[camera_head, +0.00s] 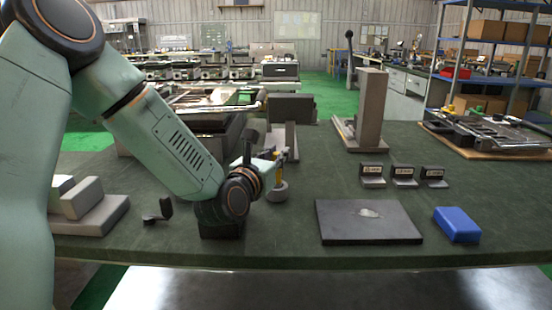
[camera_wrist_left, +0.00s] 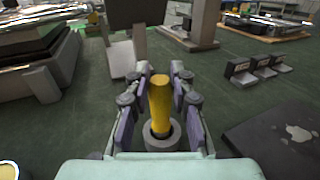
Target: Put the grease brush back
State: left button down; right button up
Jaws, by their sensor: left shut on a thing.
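The grease brush shows as a yellow handle (camera_wrist_left: 160,105), upright between the fingers of my left gripper (camera_wrist_left: 161,90) in the left wrist view. The gripper is shut on this handle. In the head view my left gripper (camera_head: 276,162) is over the middle of the bench, with a bit of the yellow handle (camera_head: 277,173) visible. A round grey holder (camera_head: 277,191) stands on the bench directly below; its ring (camera_wrist_left: 163,139) surrounds the handle's lower end in the wrist view. The bristles are hidden, and I cannot tell how deep the brush sits. My right gripper is not in view.
A dark plate (camera_head: 368,222) with a pale smear lies right of the holder, beside a blue block (camera_head: 457,225). Several small labelled stands (camera_head: 404,176) and a grey upright bracket (camera_head: 371,110) are behind. Grey blocks (camera_head: 90,212) sit at the left. Bench between holder and plate is clear.

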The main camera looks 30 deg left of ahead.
pick_arm(q)
jog(key=shift+s+d+r, duration=0.1)
jog(key=c, duration=1.2)
grip_release()
jog(key=shift+o, duration=0.2)
jog(key=shift+r, duration=0.1)
jog(key=s+d+p, duration=0.1)
jog(key=s+p, duration=0.4)
jog(key=s, duration=0.7)
jog(key=shift+d+p, duration=0.4)
jog(key=shift+w, duration=0.1)
